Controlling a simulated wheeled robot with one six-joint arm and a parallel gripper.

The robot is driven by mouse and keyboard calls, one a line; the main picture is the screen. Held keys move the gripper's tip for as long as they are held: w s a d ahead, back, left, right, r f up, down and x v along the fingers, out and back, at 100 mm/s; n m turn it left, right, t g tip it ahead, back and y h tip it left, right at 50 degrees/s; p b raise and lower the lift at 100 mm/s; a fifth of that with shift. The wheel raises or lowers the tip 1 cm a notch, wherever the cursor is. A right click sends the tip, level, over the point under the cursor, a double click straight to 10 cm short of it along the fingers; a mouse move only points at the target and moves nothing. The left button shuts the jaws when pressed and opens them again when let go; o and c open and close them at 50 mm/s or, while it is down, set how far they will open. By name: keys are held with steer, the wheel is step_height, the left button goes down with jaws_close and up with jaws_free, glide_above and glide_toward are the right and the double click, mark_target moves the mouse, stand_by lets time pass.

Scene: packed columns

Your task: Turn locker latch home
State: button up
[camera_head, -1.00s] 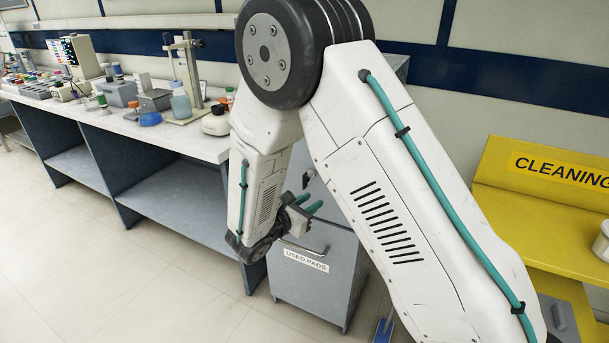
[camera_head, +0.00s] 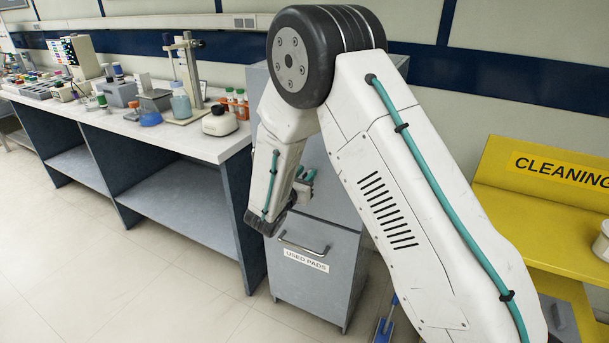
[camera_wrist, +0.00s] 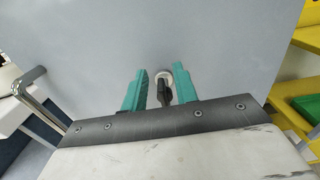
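The locker is a grey cabinet (camera_head: 338,246); its flat grey face also fills much of the wrist view (camera_wrist: 215,45). In the wrist view the latch (camera_wrist: 165,91) is a small dark lever on a pale round base, pointing down in the picture. My gripper (camera_wrist: 161,90) has two teal fingers set apart, one on each side of the latch. The right finger looks closer to the lever than the left; I cannot tell whether it touches. In the head view my gripper (camera_head: 306,176) is in front of the locker's upper part, and the latch is hidden.
A bench (camera_head: 205,146) with lab items stands left. A yellow cleaning stand (camera_head: 545,245) is at right. Open floor (camera_head: 130,275) lies at front left.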

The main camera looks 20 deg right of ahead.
jaws_close()
steer(key=shift+m, duration=0.3)
steer(key=m, duration=0.4)
steer(key=s+d+f+m, duration=0.1)
steer(key=m, duration=0.7)
steer(key=shift+s+d+f+m, duration=0.3)
steer(key=shift+m, duration=0.1)
steer(key=shift+s+f+m, duration=0.1)
steer(key=shift+f+m, duration=0.15)
steer(key=shift+m, duration=0.85)
steer(key=shift+f+m, duration=0.2)
steer(key=shift+m, duration=0.9)
